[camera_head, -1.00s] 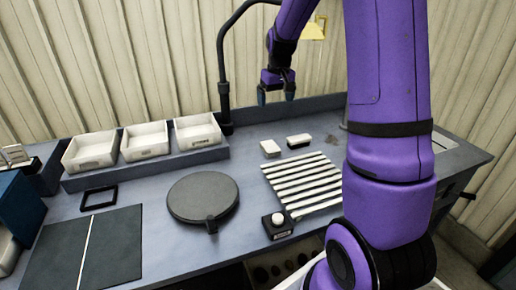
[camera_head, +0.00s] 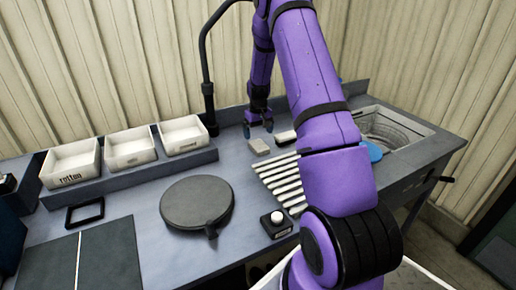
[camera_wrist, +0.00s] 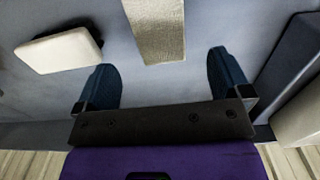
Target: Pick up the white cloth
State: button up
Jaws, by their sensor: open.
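The white cloth (camera_head: 259,146) lies folded on the grey-blue bench top, left of a white-topped block with a dark base. It looks off-white and woven in the wrist view (camera_wrist: 156,28), where part of it runs out of the top of the picture. My gripper (camera_head: 258,127) is low over the bench, just behind the cloth. In the wrist view its two dark blue fingers (camera_wrist: 164,80) are apart with nothing between them. The cloth's near end is ahead of the gap between them, not touching either finger.
The white-topped block (camera_wrist: 60,50) lies close beside the left finger; it also shows in the head view (camera_head: 286,137). A white slatted rack (camera_head: 280,178) is in front. White bins (camera_head: 183,134) stand left, on a raised ledge (camera_head: 140,170). A sink (camera_head: 395,132) is right.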

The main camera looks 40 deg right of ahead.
aim_at(259, 145)
jog(key=shift+s+f, duration=0.1)
jog(key=shift+f, duration=3.05)
jog(key=shift+c, duration=0.3)
jog(key=c, duration=1)
jog(key=shift+r, duration=0.15)
jog(key=shift+r, duration=0.6)
notch_tip(259, 145, up, 2)
jog(key=shift+r, duration=0.25)
jog(key=s+a, duration=0.1)
jog(key=s, duration=0.4)
jog(key=s+a, duration=0.1)
jog(key=s, duration=0.4)
jog(key=s+a+r, duration=0.1)
jog(key=s, duration=0.4)
jog(key=shift+s+a, duration=0.35)
